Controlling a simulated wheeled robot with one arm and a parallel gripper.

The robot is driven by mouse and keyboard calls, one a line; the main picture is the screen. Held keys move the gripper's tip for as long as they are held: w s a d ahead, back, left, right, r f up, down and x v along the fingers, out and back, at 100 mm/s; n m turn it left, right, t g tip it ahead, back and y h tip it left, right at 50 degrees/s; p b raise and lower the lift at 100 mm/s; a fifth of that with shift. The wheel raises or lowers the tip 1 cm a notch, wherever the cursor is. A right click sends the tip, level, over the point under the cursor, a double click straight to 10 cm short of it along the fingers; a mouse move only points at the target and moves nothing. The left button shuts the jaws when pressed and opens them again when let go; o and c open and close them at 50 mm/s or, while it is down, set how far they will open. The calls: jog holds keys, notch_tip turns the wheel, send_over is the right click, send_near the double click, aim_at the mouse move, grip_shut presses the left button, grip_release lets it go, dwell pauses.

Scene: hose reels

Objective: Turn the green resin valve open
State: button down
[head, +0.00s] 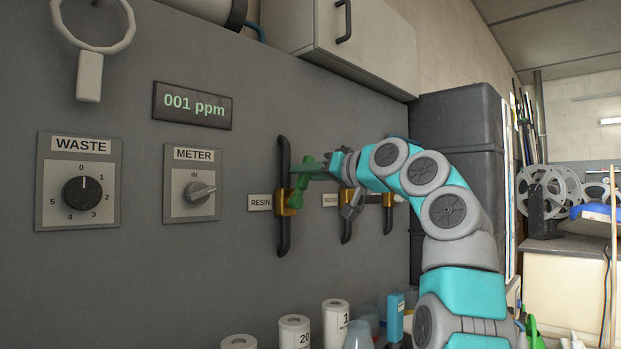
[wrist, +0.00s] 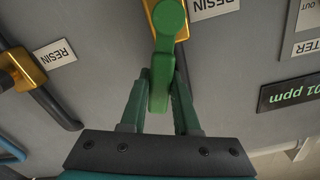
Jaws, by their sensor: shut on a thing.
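The green resin valve handle (head: 298,190) sits on a brass body (head: 285,202) on a dark vertical pipe, beside a RESIN label (head: 258,202). In the head view the handle points up and slightly right from its hub. My gripper (head: 312,165) reaches it from the right. In the wrist view the green handle (wrist: 161,70) runs down from its round hub in between the two green fingers of my gripper (wrist: 160,92), which is shut on it. The brass body (wrist: 181,22) is partly hidden behind the hub. The far end of the handle lies between the fingers.
Other brass valves on dark pipes stand to the right, partly behind my arm; one shows in the wrist view (wrist: 22,68). A display (head: 192,105) reads 001 ppm. WASTE (head: 78,182) and METER (head: 192,184) dials are on the left. Containers (head: 295,332) stand below.

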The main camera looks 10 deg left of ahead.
jog(key=n, duration=0.1)
jog(key=s+a+n, duration=0.1)
jog(key=n, duration=0.1)
jog(key=shift+s+r, duration=0.15)
jog(key=shift+r, duration=0.05)
jog(key=shift+s+a+n, duration=0.3)
jog(key=shift+n, duration=0.4)
jog(key=c, duration=0.6)
grip_release()
jog(key=shift+s, duration=0.1)
jog(key=shift+c, duration=0.2)
jog(key=b+v, duration=0.1)
jog(key=v, duration=0.6)
jog(key=shift+s+d+b, duration=0.25)
jog(key=shift+d+b, duration=0.05)
jog(key=shift+b, duration=0.1)
